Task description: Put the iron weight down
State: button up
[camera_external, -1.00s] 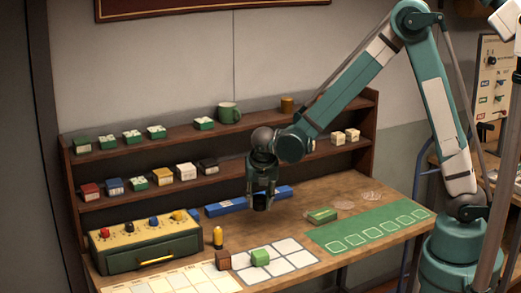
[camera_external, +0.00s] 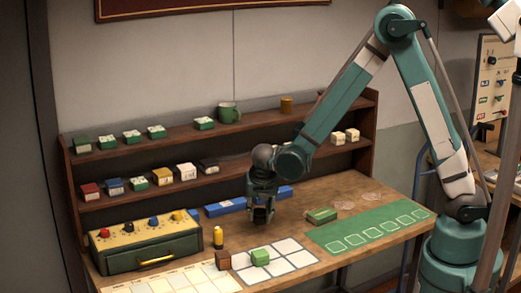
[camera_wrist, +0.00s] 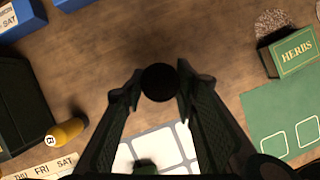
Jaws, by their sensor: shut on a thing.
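The iron weight (camera_wrist: 160,82) is a dark, round, nearly black piece, seen from above between my fingertips in the wrist view. My gripper (camera_wrist: 155,90) is shut on it, a fingertip touching each side. In the external view my gripper (camera_external: 262,205) points down over the middle of the wooden table (camera_external: 310,197), with the dark weight (camera_external: 261,216) at its tip. I cannot tell whether the weight's underside touches the wood.
The white grid mat (camera_wrist: 170,148) lies in front, with a green block (camera_external: 260,257) and a brown block (camera_external: 222,260) by it. A yellow bottle (camera_wrist: 63,132) stands left. The HERBS box (camera_wrist: 290,52) and green mat (camera_wrist: 275,105) are right. A blue bar (camera_external: 225,207) lies behind.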

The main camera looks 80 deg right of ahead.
aim_at(260, 223)
jog(key=shift+f, duration=0.1)
jog(key=shift+f, duration=2)
jog(key=shift+f, duration=0.1)
jog(key=o, duration=1.3)
jog(key=shift+r, duration=0.2)
jog(key=shift+v, duration=5.95)
jog(key=shift+s+a, duration=0.1)
